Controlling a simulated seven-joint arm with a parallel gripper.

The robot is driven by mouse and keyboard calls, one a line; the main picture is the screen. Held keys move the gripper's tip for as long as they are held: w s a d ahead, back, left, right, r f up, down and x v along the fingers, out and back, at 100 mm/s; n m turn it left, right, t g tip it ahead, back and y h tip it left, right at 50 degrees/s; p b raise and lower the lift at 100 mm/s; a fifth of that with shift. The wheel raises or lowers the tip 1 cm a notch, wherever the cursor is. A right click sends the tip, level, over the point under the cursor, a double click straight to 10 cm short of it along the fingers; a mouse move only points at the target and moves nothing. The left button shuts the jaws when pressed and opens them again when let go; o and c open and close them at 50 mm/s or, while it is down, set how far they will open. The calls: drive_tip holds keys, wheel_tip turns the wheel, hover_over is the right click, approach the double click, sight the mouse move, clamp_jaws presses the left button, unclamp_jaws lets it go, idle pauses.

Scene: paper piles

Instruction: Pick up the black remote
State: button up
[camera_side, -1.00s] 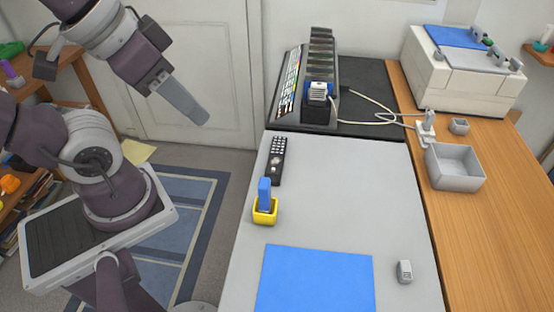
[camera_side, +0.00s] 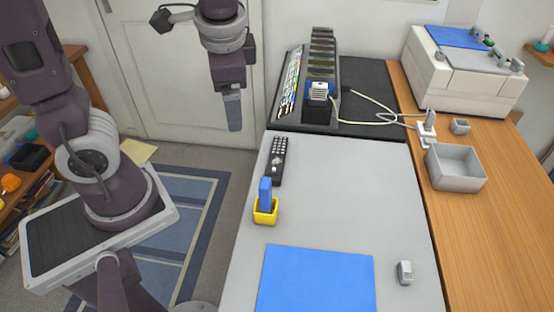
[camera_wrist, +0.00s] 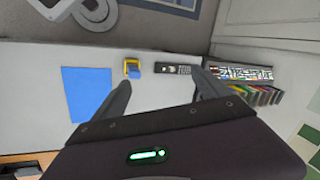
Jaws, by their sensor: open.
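The black remote (camera_side: 276,160) lies flat on the grey table top (camera_side: 335,205), near its left edge, behind a yellow cup. In the wrist view the remote (camera_wrist: 172,68) shows beyond and between the two fingers. My gripper (camera_side: 234,127) hangs in the air to the left of the table's back part, pointing down, apart from the remote. In the wrist view my gripper (camera_wrist: 165,88) has its two fingers spread with nothing between them.
The yellow cup (camera_side: 265,217) holding a blue block (camera_side: 265,192) stands close in front of the remote. A blue sheet (camera_side: 316,280) and a small grey object (camera_side: 404,272) lie nearer the front. A black rack (camera_side: 320,75) with a cable stands behind.

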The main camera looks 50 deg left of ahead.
drive_tip(key=w+a+f+m+g+y, duration=0.1)
drive_tip(key=w+a+f+m+y, duration=0.1)
drive_tip(key=w+f+m+y, duration=0.7)
drive_tip(key=m+t, duration=0.4)
drive_tip(key=m, duration=0.4)
approach(277, 157)
drive_tip(key=shift+w+a+f, duration=0.1)
drive_tip(key=shift+a+f, duration=0.05)
drive_tip(key=shift+a, duration=0.4)
drive_tip(key=shift+m+t, duration=0.4)
drive_tip(key=x, duration=0.7)
drive_tip(key=shift+a+f, duration=0.15)
drive_tip(key=shift+f, duration=0.1)
clamp_jaws()
